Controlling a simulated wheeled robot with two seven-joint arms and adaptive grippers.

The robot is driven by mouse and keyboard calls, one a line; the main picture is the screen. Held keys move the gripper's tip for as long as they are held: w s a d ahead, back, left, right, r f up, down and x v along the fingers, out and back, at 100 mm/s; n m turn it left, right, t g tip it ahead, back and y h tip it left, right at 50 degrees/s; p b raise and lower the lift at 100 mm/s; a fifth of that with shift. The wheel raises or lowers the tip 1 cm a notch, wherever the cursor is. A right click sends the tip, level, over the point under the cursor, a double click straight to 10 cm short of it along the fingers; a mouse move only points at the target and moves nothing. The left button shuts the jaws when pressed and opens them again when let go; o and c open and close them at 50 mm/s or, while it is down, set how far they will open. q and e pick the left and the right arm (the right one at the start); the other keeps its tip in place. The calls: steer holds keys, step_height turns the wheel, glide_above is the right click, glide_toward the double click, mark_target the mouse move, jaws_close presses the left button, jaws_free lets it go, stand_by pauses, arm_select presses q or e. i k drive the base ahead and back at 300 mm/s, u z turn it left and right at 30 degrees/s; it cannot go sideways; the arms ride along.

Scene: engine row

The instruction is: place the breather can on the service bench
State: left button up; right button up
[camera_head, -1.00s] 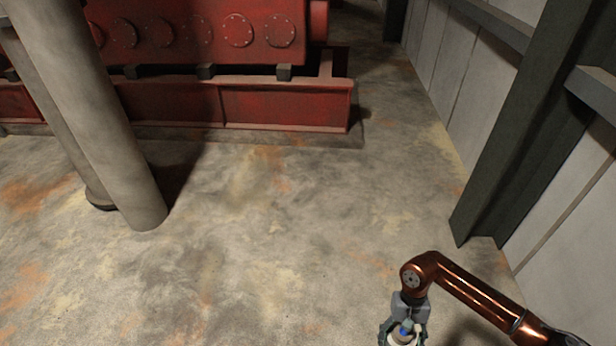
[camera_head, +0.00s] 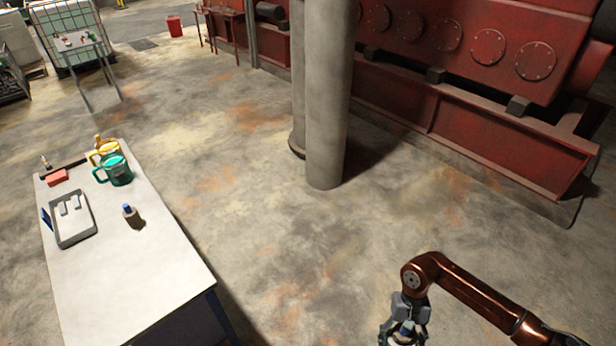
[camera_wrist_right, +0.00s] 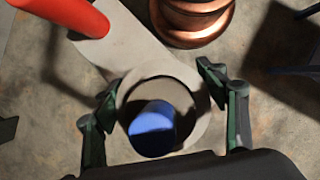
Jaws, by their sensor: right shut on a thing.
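My right gripper (camera_head: 404,325) is at the bottom right of the head view, over the floor. It is shut on the breather can (camera_head: 404,338), a pale round thing mostly cut off by the frame edge. In the right wrist view the can (camera_wrist_right: 152,124) shows from above, with a pale rim, a dark inside and a blue part, between the two fingers of the gripper (camera_wrist_right: 158,95). The service bench (camera_head: 130,275) has a pale top and stands at the left of the head view, well apart from the right gripper. My left gripper is not in view.
On the bench are a grey tray (camera_head: 74,230), a blue-capped bottle (camera_head: 131,216), a green jug (camera_head: 119,171), a yellow jug (camera_head: 97,157) and a red block (camera_head: 57,178). The bench's near part is bare. A pillar (camera_head: 328,110) and red engine (camera_head: 500,60) stand beyond open floor.

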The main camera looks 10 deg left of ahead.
mark_target(100, 278)
steer(key=u, duration=2.5)
steer(key=i, duration=0.1)
steer(key=u, duration=0.05)
